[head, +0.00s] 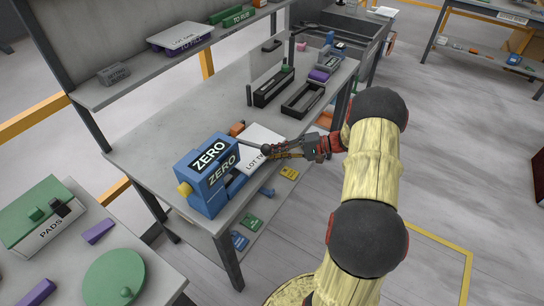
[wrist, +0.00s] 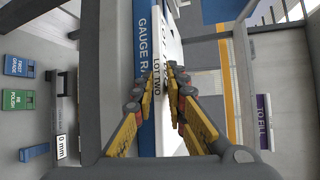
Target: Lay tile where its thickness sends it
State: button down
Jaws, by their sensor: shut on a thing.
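A white tile (head: 258,140) marked LOT TW, partly covered by my gripper, is at the bench's front edge beside the blue gauge (head: 208,175) marked ZERO. My gripper (head: 268,151) reaches in from the right and is shut on the tile. In the wrist view the fingers (wrist: 165,85) close on either side of the tile's pale edge (wrist: 157,72), which reads LOT TWO. The gauge (wrist: 142,40) shows there right next to it, lettered GAUGE R. I cannot tell whether the tile rests on the gauge or bench.
Two dark open trays (head: 303,98) stand farther back on the bench (head: 170,125). A small orange block (head: 237,129) is behind the gauge. Blue, green and yellow cards (head: 252,222) lie on the lower shelf. A shelf above holds a pale plate (head: 181,35). A side table (head: 165,270) holds a PADS box (head: 50,232).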

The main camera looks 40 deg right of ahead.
jog(key=shift+w+d+b, duration=0.2)
jog(key=shift+w+d, duration=0.05)
jog(key=shift+d, duration=0.45)
jog(key=shift+w+d+b, duration=0.2)
jog(key=shift+w+d, duration=0.05)
jog(key=shift+d, duration=0.45)
jog(key=c, duration=1.7)
grip_release()
jog(key=shift+d, duration=0.1)
jog(key=v, duration=1.1)
jog(key=shift+s+d+r, duration=0.1)
jog(key=shift+s+d, duration=0.15)
jog(key=shift+d, duration=0.05)
